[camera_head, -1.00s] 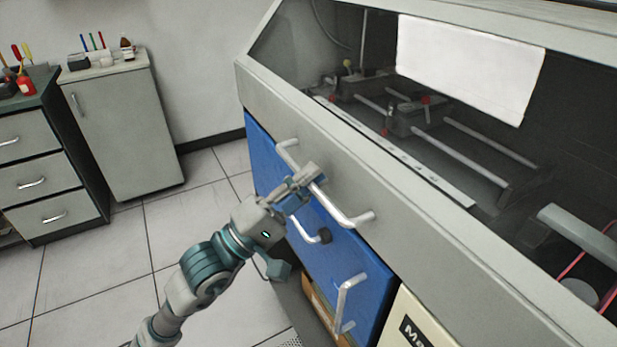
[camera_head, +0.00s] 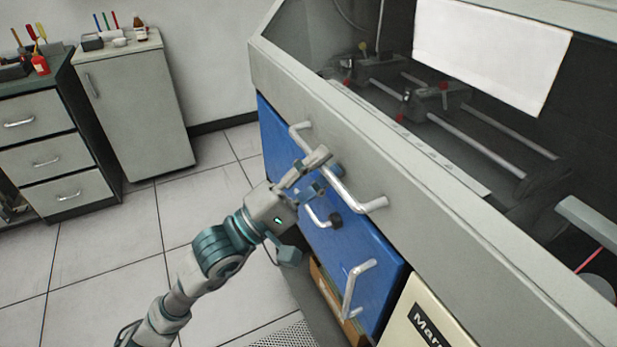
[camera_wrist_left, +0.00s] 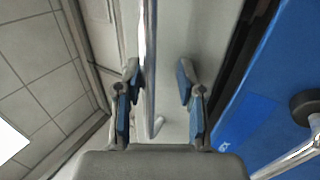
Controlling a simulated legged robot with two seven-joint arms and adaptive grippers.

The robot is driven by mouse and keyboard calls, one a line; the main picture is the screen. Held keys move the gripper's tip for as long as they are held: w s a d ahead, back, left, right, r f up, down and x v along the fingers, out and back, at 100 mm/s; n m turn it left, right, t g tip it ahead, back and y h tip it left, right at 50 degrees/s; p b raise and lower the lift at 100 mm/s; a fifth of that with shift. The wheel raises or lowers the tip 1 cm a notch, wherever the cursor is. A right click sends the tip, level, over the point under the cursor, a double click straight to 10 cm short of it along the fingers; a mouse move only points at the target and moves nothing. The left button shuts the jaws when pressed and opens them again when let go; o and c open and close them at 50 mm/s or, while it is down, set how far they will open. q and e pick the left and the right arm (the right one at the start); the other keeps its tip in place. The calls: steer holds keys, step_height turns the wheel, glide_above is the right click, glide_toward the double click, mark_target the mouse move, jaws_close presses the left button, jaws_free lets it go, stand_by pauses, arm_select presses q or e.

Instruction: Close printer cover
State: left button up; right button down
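The printer cover is the long grey front panel (camera_head: 420,190) of the machine, with a bar handle (camera_head: 345,190) on its face. The dark printer interior shows above the panel. My left gripper (camera_head: 318,168) is at the upper left part of this handle. In the left wrist view my left gripper (camera_wrist_left: 158,85) has its two fingers apart, and the metal handle (camera_wrist_left: 149,60) runs between them, nearer the left finger. I cannot tell if that finger touches it. My right gripper is in neither view.
Below the cover are blue doors (camera_head: 345,245) with handles of their own, close to my left gripper, and a cream panel (camera_head: 430,315). A white sheet (camera_head: 490,50) hangs over the printer's interior. Grey cabinets (camera_head: 135,105) stand at the left. Tiled floor (camera_head: 110,250) lies free between.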

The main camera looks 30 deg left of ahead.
arm_select(q)
steer(key=v, duration=1.2)
steer(key=shift+w, duration=0.1)
steer(key=shift+f, duration=0.1)
